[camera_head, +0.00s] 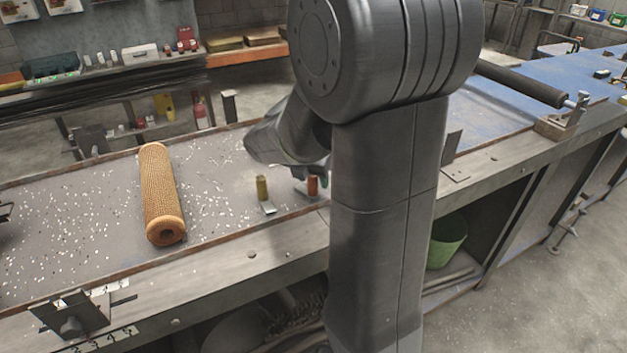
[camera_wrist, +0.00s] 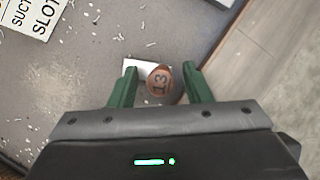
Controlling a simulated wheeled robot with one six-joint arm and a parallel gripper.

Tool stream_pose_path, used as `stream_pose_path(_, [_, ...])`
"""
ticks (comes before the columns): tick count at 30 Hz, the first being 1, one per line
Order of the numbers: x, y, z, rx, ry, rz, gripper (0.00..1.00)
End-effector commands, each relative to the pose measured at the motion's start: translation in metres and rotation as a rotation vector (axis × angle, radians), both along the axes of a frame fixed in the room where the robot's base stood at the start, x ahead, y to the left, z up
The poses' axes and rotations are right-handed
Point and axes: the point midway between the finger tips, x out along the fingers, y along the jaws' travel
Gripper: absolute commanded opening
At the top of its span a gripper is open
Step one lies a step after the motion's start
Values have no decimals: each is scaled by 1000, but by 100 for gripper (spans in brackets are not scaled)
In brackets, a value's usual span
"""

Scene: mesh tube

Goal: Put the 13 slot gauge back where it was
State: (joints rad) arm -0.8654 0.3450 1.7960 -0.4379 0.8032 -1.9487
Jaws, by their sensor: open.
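The 13 slot gauge (camera_wrist: 160,79) is a copper-brown round peg with "13" on its top. In the wrist view it stands between the two green fingers of my gripper (camera_wrist: 160,84), which is open. A gap shows on the left finger's side; the right finger looks close, and I cannot tell if it touches.
An orange mesh tube (camera_head: 160,195) lies further left on the bench (camera_head: 215,165), among white flecks. A printed card (camera_wrist: 30,22) reading "SLOT" shows in the wrist view.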

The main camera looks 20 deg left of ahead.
Motion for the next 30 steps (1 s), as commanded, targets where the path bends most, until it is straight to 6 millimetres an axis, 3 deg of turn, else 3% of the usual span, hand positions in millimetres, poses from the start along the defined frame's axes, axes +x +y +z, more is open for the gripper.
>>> stream_pose_path(6, [-19, 2, 47, 5, -3, 2, 44])
stream_pose_path(13, [-34, 2, 82, 3, -1, 0, 44])
stream_pose_path(19, [-39, 2, 93, 1, 1, 0, 44])
stream_pose_path(30, [-39, 3, 91, 3, 2, 0, 44])
